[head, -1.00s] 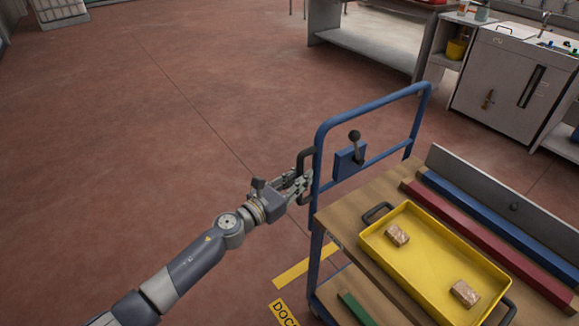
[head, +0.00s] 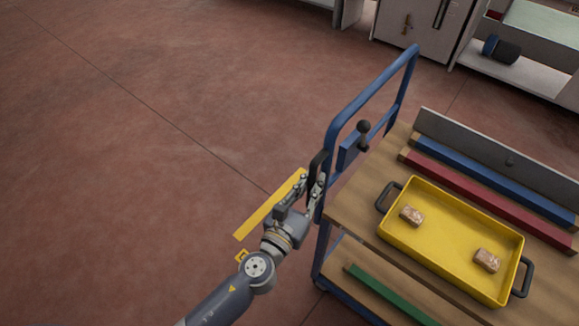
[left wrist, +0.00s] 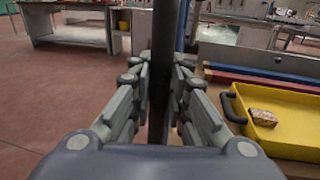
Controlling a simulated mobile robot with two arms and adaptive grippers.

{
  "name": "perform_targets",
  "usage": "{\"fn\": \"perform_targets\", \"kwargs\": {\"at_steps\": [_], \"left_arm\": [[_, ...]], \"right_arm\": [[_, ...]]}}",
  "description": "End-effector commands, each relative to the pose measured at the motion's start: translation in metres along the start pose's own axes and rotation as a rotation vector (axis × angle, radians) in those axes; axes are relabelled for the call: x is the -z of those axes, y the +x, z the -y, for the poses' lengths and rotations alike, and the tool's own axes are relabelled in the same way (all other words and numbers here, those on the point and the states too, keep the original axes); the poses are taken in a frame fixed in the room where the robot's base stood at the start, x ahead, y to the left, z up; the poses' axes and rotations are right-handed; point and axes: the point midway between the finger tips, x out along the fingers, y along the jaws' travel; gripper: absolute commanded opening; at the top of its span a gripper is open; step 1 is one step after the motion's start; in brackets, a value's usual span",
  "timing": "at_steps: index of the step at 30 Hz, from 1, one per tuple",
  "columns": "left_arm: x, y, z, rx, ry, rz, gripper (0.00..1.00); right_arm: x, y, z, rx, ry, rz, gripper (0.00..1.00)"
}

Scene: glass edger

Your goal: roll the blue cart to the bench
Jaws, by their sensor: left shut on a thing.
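The blue cart (head: 338,135) stands at the right in the head view, with a blue tube frame at its left end and wooden shelves. A dark upright handle is fixed on the left post of that frame. My left gripper (head: 314,190) is shut on this handle. In the left wrist view the fingers (left wrist: 160,88) close from both sides on the dark upright bar (left wrist: 160,60). A lever with a black knob (head: 364,128) stands on the frame's blue plate. A grey bench (left wrist: 68,32) shows at the back left of the left wrist view. My right gripper is not seen.
On the cart's top lie a yellow tray (head: 440,250) with two brownish blocks, and a red (head: 470,182) and a blue bar. A green bar (head: 390,295) lies on the lower shelf. White cabinets (head: 415,22) stand at the back. The floor at left is clear.

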Motion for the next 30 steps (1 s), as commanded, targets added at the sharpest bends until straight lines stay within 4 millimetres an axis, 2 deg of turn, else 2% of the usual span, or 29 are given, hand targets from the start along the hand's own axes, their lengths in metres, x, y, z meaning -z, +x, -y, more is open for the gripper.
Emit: {"fn": "perform_targets", "kwargs": {"at_steps": [9, 23, 24, 26, 30], "left_arm": [[0.001, -0.006, 0.028, -0.01, 0.004, -0.001, 0.0], [0.002, -0.007, 0.034, -0.003, 0.003, -0.003, 0.0], [0.002, -0.007, 0.034, -0.002, 0.003, -0.003, 0.24], [0.002, -0.007, 0.034, -0.003, 0.003, -0.003, 0.36], [0.001, -0.006, 0.033, -0.006, 0.003, -0.001, 0.36]], "right_arm": [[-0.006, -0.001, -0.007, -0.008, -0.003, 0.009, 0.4], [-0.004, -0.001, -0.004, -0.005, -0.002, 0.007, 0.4], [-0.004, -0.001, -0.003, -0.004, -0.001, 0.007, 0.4], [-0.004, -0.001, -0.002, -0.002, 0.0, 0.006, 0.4], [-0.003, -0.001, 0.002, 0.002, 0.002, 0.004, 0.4]]}}
